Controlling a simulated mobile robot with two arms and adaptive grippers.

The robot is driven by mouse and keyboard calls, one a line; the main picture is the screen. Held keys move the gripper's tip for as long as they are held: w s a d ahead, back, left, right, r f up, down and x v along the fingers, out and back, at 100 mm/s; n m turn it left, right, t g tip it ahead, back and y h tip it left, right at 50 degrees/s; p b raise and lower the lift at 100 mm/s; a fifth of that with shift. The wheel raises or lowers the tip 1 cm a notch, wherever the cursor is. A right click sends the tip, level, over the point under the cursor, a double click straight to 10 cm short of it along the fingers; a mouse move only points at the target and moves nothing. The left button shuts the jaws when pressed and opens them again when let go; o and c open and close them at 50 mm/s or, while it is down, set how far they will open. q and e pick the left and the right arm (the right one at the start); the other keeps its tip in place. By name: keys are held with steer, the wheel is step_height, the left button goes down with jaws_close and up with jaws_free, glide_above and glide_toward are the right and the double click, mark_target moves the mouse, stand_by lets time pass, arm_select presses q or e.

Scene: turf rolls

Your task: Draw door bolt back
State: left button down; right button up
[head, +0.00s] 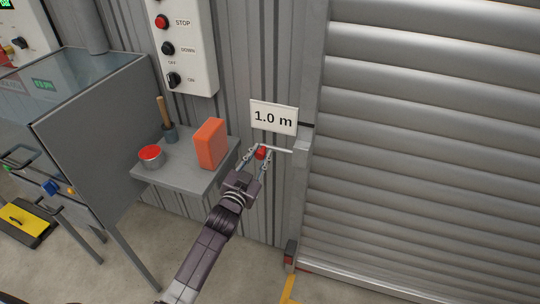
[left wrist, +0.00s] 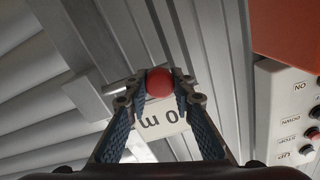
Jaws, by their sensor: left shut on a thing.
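The door bolt is a thin pale rod (head: 279,150) running into a grey housing (head: 302,150) at the left edge of the roller door (head: 420,150). The bolt ends in a red knob (head: 261,153), which also shows in the left wrist view (left wrist: 159,82). My left gripper (head: 260,155) is shut on the red knob, with one fingertip on each side of it. The left wrist view shows the same gripper (left wrist: 160,92) around the knob. My right gripper is not in view.
A "1.0 m" sign (head: 273,117) hangs just above the bolt. To the left, a grey shelf (head: 190,178) bears an orange block (head: 210,144), a red-topped can (head: 151,157) and a wooden-handled tool (head: 162,112). A control panel (head: 185,50) is above it.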

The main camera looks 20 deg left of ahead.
arm_select(q)
steer(key=shift+a, duration=1)
steer(key=c, duration=1.9)
jaws_free()
steer(key=shift+o, duration=1.4)
steer(key=shift+a, duration=0.2)
steer(key=shift+s+d, duration=0.1)
steer(key=shift+d, duration=0.05)
